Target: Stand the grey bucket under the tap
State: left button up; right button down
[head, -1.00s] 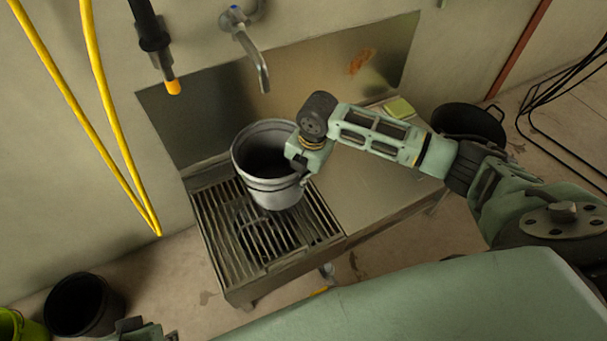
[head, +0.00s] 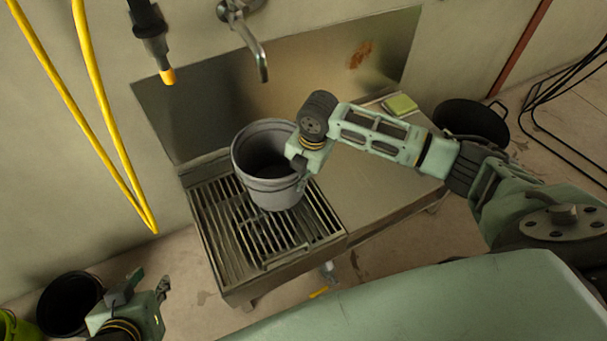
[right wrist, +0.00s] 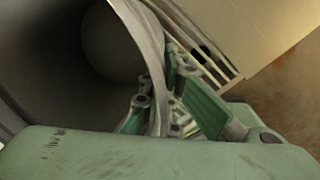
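The grey bucket (head: 267,190) is upright over the slatted grate, at the back middle of the head view. I cannot tell whether its base touches the slats. The tap (head: 252,48) on the wall shows above and behind it, spout pointing down. My right gripper (head: 302,172) is at the bucket's right rim. In the right wrist view its fingers (right wrist: 163,108) lie on both sides of the bucket wall (right wrist: 155,60), shut on it. My left gripper (head: 150,285) is at the lower left, away from the bucket, fingers apart and empty.
The grate (head: 230,235) is bare in front of the bucket. A flat steel top (head: 375,185) adjoins it, with a yellow-green sponge (head: 399,104) at the back. A yellow hose (head: 105,130) hangs at left. Black tubs stand left (head: 68,303) and right (head: 470,122) on the floor.

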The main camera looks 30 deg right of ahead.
pick_arm(q)
jog(key=shift+w+d+r+t, duration=0.15)
jog(key=shift+w+r+t, duration=0.15)
jog(key=shift+w, duration=0.2)
pick_arm(e)
jog(key=shift+f, duration=0.55)
jog(key=c, duration=2.4)
grip_release()
jog(key=shift+c, duration=0.2)
pick_arm(q)
jog(key=shift+w+r, duration=0.1)
pick_arm(e)
jog(key=o, duration=0.6)
jog(key=r, duration=0.4)
jog(key=s+r, duration=0.1)
jog(key=r, duration=0.3)
jog(key=d+r, duration=0.1)
jog(key=r, duration=0.3)
jog(key=shift+s, duration=0.15)
jog(key=shift+f, duration=0.1)
